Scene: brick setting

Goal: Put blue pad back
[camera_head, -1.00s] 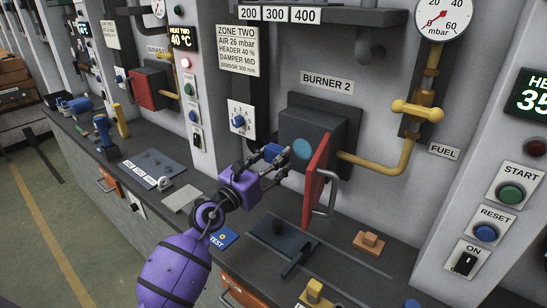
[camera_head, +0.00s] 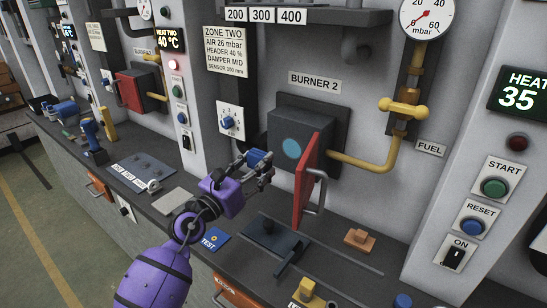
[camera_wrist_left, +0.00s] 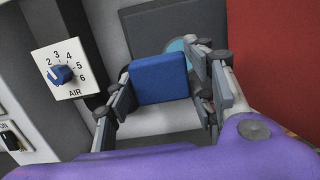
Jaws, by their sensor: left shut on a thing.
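My left gripper (camera_head: 262,166) is shut on a blue pad (camera_wrist_left: 160,78). The pad also shows between the fingers in the head view (camera_head: 256,158). They are in the air in front of the grey Burner 2 box (camera_head: 277,135). A round teal disc (camera_head: 291,148) shows on the box's face, and it is partly hidden behind the pad and a finger in the wrist view (camera_wrist_left: 181,46). The box's red door (camera_head: 308,185) stands open to the right of the gripper. A flat blue TEST plate (camera_head: 215,240) lies on the counter below my arm. My right gripper is out of view.
A dark fixture with a bar (camera_head: 275,240) and an orange block (camera_head: 359,239) lie on the counter under the door. A yellow gas pipe (camera_head: 375,165) runs right of the box. An AIR dial (camera_head: 230,119) is on the wall at left.

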